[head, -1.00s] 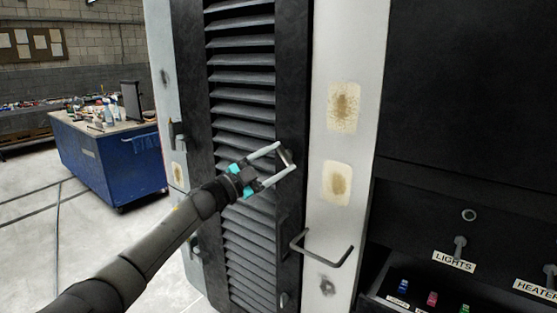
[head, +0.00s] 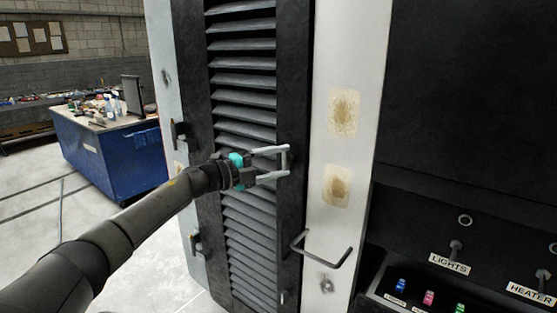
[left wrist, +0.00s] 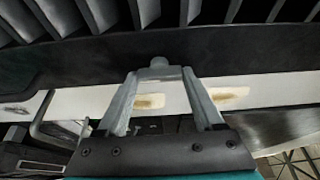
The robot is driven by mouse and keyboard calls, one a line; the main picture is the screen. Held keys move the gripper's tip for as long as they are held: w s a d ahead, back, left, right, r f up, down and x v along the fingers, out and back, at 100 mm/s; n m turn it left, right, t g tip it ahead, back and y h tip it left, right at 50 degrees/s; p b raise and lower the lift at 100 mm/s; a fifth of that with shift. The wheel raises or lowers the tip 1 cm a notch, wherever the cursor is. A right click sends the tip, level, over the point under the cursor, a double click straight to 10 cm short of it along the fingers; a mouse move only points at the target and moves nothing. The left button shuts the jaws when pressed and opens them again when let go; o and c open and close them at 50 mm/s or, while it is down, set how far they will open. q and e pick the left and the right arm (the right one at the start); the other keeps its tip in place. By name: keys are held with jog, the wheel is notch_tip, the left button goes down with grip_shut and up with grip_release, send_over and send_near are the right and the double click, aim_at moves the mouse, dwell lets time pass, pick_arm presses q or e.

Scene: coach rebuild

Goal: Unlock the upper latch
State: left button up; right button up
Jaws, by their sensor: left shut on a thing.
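The upper latch (head: 285,158) is a small dark piece on the black frame of the louvred door (head: 243,106), near the door's right edge. My left gripper (head: 287,160) reaches it from the left, with its two pale fingers nearly level and closed on it. In the left wrist view the latch (left wrist: 159,69) shows as a grey knob between the fingertips (left wrist: 160,75). The fingers partly hide it. A similar lower latch (head: 284,297) sits near the bottom of the same frame. My right gripper is not in view.
A bent grey handle (head: 325,255) sticks out from the white post (head: 338,225) right of the door. A panel with a LIGHTS label (head: 450,263) and coloured switches is at the lower right. A blue workbench (head: 112,155) stands at the back left, with open floor before it.

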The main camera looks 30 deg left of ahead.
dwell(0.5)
pick_arm(q)
jog(key=o, duration=1.4)
jog(key=shift+s, duration=0.1)
jog(key=shift+b+v, duration=0.9)
jog(key=shift+v, duration=6.65)
